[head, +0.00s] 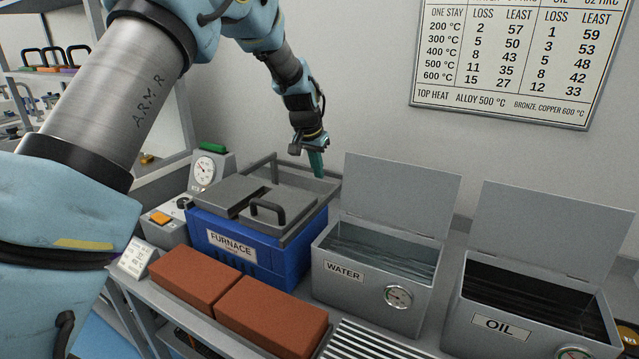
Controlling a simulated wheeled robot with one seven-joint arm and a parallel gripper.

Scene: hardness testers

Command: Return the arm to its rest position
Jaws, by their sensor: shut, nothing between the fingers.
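My arm reaches from the left foreground across the top of the head view and down toward the furnace. My gripper (315,160) points down above the back right part of the blue furnace (290,262). Its fingers look closed and hold nothing. The furnace has a grey top with a lid and a black handle (267,209). I cannot tell whether the gripper touches the furnace top or hovers above it.
Right of the furnace stand a water tank (350,289) and an oil tank (475,324), both with lids raised. Two red-brown bricks (270,314) lie in front. A gauge unit (207,172) stands behind left. A shelf (90,68) is at left, a chart (510,55) on the wall.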

